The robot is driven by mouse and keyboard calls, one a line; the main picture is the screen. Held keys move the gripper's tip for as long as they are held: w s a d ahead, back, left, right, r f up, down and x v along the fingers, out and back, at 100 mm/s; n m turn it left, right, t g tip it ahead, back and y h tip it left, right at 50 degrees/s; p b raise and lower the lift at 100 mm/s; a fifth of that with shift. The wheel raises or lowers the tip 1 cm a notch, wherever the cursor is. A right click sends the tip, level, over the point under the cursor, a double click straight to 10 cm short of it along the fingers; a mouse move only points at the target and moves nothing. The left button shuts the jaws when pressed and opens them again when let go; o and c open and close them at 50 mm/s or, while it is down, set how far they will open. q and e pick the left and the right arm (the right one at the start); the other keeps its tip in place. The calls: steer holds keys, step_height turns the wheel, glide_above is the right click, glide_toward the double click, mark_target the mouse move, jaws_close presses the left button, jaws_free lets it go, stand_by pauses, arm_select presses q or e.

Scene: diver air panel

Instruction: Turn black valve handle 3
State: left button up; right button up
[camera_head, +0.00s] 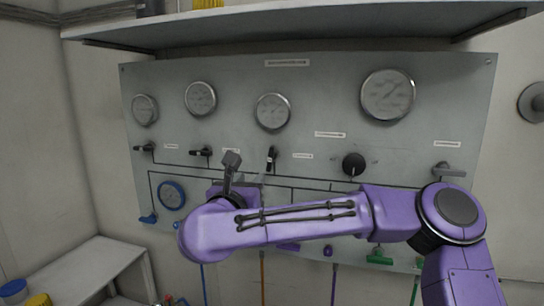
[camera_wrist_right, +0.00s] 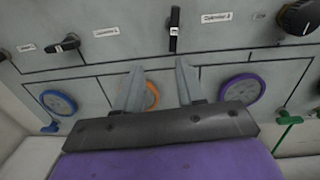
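Several black valve handles run in a row across the grey panel (camera_head: 320,90). The third from the left, black valve handle 3 (camera_head: 271,158), stands upright, while the two handles to its left (camera_head: 201,152) lie level. In the right wrist view the upright handle (camera_wrist_right: 174,30) is above and just beyond the fingertips. My right gripper (camera_wrist_right: 160,70) is open and empty, its two fingers apart in front of the panel, below the handle and not touching it. In the head view my purple right arm hides most of this gripper. My left gripper is not in view.
A round black knob (camera_head: 354,164) and a grey handle (camera_head: 448,170) are to the right. Round gauges (camera_head: 273,111) sit above. An orange-rimmed gauge (camera_wrist_right: 152,95) is behind the fingers, a purple one (camera_wrist_right: 242,90) beside it. A shelf (camera_head: 300,24) juts out overhead.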

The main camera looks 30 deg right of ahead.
mark_target(271, 154)
step_height(271, 154, up, 4)
steer(key=s+d+m, duration=0.2)
steer(key=m, duration=0.1)
steer(key=shift+g, duration=0.4)
steer(key=p+x, duration=0.3)
steer(key=x, duration=0.2)
steer(key=p+x, duration=0.3)
steer(key=x, duration=0.2)
steer(key=shift+w+a+r, duration=0.1)
steer(key=shift+a+r, duration=0.05)
steer(key=shift+r, duration=0.05)
steer(key=shift+w, duration=0.15)
steer(key=shift+w+f, duration=0.1)
steer(key=shift+w, duration=0.05)
steer(key=shift+f, duration=0.1)
jaws_close()
